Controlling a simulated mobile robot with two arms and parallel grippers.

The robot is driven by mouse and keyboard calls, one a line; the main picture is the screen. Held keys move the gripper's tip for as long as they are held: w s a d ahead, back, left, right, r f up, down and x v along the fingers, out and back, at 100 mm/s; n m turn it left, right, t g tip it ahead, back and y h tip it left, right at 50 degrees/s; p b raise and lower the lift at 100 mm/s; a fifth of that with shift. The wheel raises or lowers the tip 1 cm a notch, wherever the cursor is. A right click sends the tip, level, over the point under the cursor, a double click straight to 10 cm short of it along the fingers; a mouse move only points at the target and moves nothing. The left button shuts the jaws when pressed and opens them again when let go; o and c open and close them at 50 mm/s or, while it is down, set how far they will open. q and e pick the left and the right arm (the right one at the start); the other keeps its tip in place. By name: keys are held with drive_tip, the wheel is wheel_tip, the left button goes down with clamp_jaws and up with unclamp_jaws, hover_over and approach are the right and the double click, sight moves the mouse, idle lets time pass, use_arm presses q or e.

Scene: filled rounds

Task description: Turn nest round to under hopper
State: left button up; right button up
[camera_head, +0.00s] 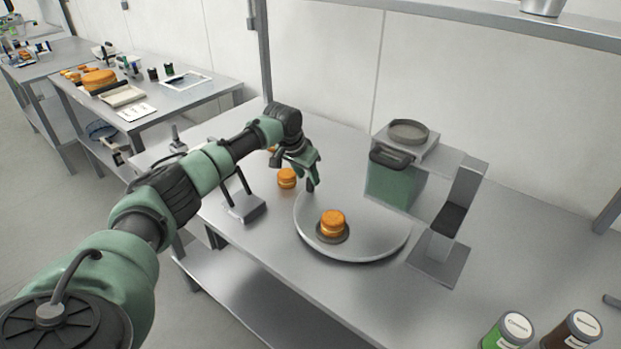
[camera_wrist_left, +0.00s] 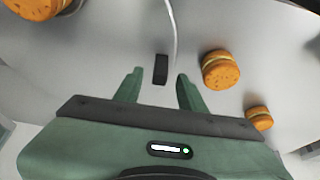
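A light grey round turntable (camera_head: 375,232) lies on the steel bench. Its dark nest (camera_head: 345,236) sits toward the front left and holds an orange filled round (camera_head: 332,222). The hopper (camera_head: 392,182) is a green box on a stand at the turntable's right back. The nest is apart from the hopper, to its front left. My left gripper (camera_head: 308,178) is over the turntable's back left rim. In the left wrist view its fingers (camera_wrist_left: 159,84) are apart, with a small dark peg (camera_wrist_left: 161,69) between or just beyond the tips. My right gripper is not in view.
Another orange round (camera_head: 287,178) stands on the bench left of the turntable. A small dark-based stand (camera_head: 243,207) is nearby. Two labelled jars (camera_head: 508,331) stand at the front right. A shelf (camera_head: 500,17) runs along the back.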

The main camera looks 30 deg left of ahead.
use_arm(q)
drive_tip(key=x, duration=0.2)
drive_tip(key=shift+w+f, duration=0.4)
drive_tip(key=shift+f, duration=0.2)
drive_tip(key=c, duration=0.7)
clamp_jaws()
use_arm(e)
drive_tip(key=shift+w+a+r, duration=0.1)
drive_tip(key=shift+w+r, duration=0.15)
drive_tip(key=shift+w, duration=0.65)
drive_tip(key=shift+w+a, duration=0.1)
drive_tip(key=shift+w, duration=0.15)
